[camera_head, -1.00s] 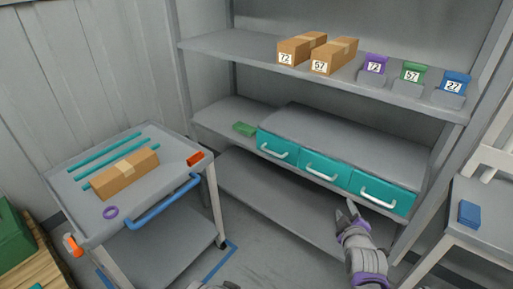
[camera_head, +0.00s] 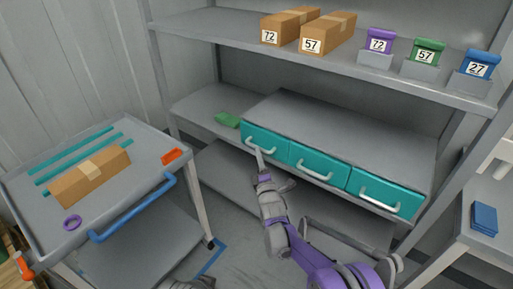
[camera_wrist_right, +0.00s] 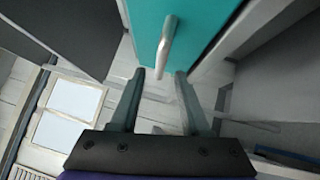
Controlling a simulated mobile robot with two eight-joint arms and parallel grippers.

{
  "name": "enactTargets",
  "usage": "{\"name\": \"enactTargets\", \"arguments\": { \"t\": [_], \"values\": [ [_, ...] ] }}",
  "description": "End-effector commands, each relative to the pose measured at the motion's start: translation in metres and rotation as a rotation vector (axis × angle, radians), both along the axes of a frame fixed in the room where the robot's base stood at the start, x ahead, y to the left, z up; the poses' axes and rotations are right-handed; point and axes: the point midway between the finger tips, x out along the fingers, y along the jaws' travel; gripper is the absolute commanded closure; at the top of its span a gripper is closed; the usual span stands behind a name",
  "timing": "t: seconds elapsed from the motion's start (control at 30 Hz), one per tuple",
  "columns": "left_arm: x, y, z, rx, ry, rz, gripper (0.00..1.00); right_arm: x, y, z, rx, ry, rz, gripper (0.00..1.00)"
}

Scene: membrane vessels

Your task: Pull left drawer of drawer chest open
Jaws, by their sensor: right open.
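The grey drawer chest (camera_head: 345,127) stands on the middle shelf, with three teal drawers in its front. The left drawer (camera_head: 268,140) is shut and has a pale bar handle (camera_head: 256,148). My right gripper (camera_head: 260,160) is at this handle, just below and in front of it, partly overlapping it. In the right wrist view the gripper (camera_wrist_right: 160,76) is open and empty, and the handle (camera_wrist_right: 166,45) lies just beyond the fingertips, roughly between them. I cannot see my left gripper.
The middle drawer (camera_head: 318,163) and right drawer (camera_head: 384,194) are shut. A green item (camera_head: 228,119) lies left of the chest. Boxes and numbered bins stand on the upper shelf (camera_head: 215,27). A cart (camera_head: 110,205) with a cardboard box (camera_head: 90,176) stands at left.

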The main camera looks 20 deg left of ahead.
Motion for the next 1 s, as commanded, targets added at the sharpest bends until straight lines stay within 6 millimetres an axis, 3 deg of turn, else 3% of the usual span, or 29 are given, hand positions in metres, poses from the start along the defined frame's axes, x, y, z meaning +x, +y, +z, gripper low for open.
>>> {"name": "enactTargets", "arguments": {
  "t": [0.1, 0.3, 0.67, 0.93, 1.0],
  "values": [
    [0.000, 0.000, -0.001, 0.000, 0.000, 0.000, 0.50, 0.020, 0.009, 0.002, 0.000, 0.001, 0.000, 0.54],
    [0.000, 0.000, -0.001, 0.000, 0.000, 0.000, 0.50, 0.040, 0.019, 0.006, 0.000, 0.001, 0.000, 0.54],
    [0.000, 0.000, -0.001, 0.000, 0.000, 0.000, 0.50, 0.045, 0.021, 0.007, 0.000, 0.001, 0.000, 0.54],
    [0.000, 0.000, -0.001, 0.000, 0.000, 0.000, 0.50, 0.044, 0.021, 0.007, 0.000, 0.001, 0.000, 1.00],
    [0.000, 0.000, -0.001, 0.000, 0.000, 0.000, 0.50, 0.044, 0.021, 0.007, 0.000, 0.001, 0.000, 1.00]
  ]
}}
